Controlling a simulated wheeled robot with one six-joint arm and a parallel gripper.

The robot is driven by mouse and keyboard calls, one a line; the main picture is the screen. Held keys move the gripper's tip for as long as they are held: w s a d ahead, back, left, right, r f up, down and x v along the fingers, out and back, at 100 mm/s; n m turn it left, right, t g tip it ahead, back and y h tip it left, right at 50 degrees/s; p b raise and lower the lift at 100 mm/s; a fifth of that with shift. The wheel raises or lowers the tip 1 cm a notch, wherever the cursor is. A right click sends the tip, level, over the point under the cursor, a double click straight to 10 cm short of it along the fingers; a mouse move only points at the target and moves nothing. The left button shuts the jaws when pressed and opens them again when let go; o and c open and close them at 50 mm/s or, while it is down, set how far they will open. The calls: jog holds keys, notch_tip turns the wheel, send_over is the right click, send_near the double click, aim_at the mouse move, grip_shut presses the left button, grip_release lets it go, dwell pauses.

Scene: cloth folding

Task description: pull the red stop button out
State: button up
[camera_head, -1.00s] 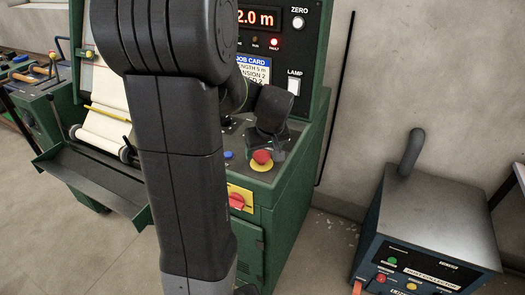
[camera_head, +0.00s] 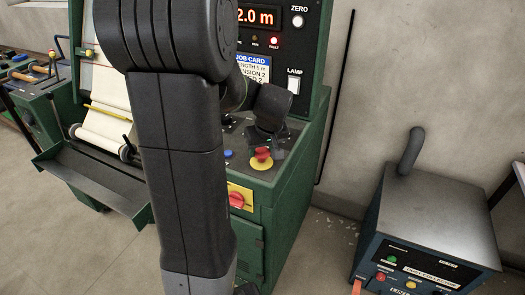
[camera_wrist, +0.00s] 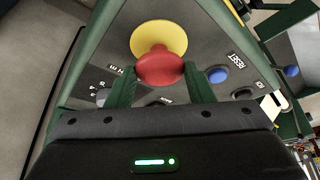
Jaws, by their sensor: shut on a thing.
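The red stop button (camera_head: 263,153) is a mushroom head on a yellow round base (camera_head: 261,164), on the sloped grey panel of the green machine. In the wrist view the red head (camera_wrist: 159,69) stands in front of the yellow disc (camera_wrist: 158,36), with one green finger at each side. My gripper (camera_head: 266,146) comes down over the button from above and is shut on the red head. The fingers partly cover the head in the head view. Whether the button is pushed in or out is hard to tell.
A blue RESET button (camera_wrist: 216,75) is close beside the right finger in the wrist view. A red rotary switch on a yellow plate (camera_head: 239,197) is on the machine's front. A blue-grey dust collector (camera_head: 425,230) stands on the floor at right.

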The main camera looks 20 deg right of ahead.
jog(key=shift+r, duration=0.25)
jog(key=o, duration=1.4)
jog(key=shift+c, duration=0.2)
jog(key=b+v, duration=0.1)
jog(key=v, duration=1.2)
jog(key=shift+s+r, duration=0.2)
jog(key=shift+r, duration=0.15)
jog(key=shift+f, duration=0.1)
jog(key=p+x, duration=0.1)
jog(key=x, duration=1.2)
jog(key=shift+w+f, duration=0.2)
jog(key=shift+f, duration=0.7)
jog(key=shift+r, duration=0.15)
